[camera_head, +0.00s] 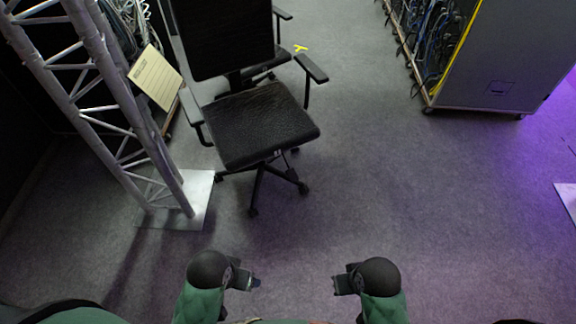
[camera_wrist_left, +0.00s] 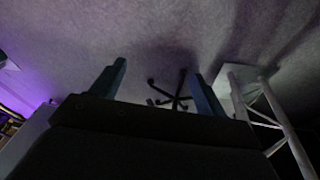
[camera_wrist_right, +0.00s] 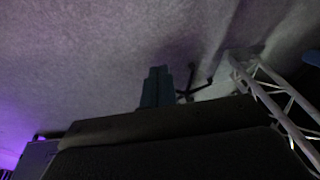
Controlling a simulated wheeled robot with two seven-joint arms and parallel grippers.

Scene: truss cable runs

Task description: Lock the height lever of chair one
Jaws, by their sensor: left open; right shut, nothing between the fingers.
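A black office chair (camera_head: 262,126) with armrests and a wheeled star base stands ahead of me, left of the middle in the head view. A thin lever (camera_head: 287,157) seems to show under the seat's front edge; its position is too small to tell. My left gripper (camera_head: 256,283) is open and empty, well in front of the chair. The chair's base (camera_wrist_left: 172,92) shows between its fingers in the left wrist view. My right gripper (camera_head: 338,284) is shut and empty, also apart from the chair. The base (camera_wrist_right: 190,88) shows beyond its fingers in the right wrist view.
A metal truss (camera_head: 110,95) stands on a pale base plate (camera_head: 193,208) left of the chair. A beige sign (camera_head: 155,78) is behind it. A grey cable rack (camera_head: 497,65) stands at the back right. The floor between me and the chair is clear.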

